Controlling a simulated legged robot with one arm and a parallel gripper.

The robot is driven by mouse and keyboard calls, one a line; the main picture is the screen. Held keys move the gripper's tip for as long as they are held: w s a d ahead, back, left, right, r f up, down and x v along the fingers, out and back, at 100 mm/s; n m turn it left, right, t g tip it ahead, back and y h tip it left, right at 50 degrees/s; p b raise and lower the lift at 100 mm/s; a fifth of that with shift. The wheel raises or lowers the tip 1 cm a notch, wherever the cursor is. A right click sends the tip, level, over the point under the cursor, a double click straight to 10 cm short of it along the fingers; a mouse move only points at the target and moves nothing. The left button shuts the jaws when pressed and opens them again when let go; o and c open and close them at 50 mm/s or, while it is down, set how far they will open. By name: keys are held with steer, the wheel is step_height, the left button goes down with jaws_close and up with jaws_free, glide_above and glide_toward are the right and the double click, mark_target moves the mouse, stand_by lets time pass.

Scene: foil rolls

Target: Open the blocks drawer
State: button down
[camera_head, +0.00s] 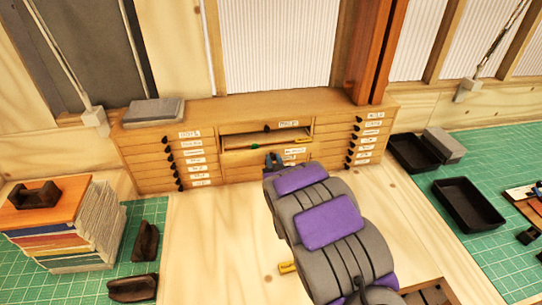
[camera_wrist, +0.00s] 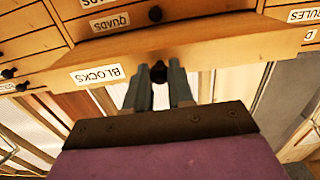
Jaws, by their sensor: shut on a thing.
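The blocks drawer (camera_wrist: 215,42) has a pale wooden front with a "BLOCKS" label (camera_wrist: 97,75) and a small dark knob (camera_wrist: 159,72). In the wrist view my gripper (camera_wrist: 160,85) has its two grey fingers on either side of that knob, shut on it. In the head view my gripper (camera_head: 275,160) is at the middle column of the wooden cabinet (camera_head: 225,108), just left of a white label. Above that front a tray-like space (camera_head: 262,138) shows, with a small green item in it, so the drawer appears partly pulled out. My arm hides the lower middle fronts.
Other labelled drawers flank it, including a "QUADS" drawer (camera_wrist: 110,22). A grey stack (camera_head: 153,111) lies on the cabinet. Bare bench (camera_head: 215,240) is free left of my arm.

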steer(key=shift+v, duration=1.1)
steer(key=shift+w+a, duration=0.1)
steer(key=shift+w, duration=0.1)
steer(key=c, duration=1.2)
jaws_free()
steer(key=shift+a, duration=0.15)
steer(key=shift+o, duration=1)
steer(key=shift+s+d, duration=0.15)
steer(key=shift+d, duration=0.1)
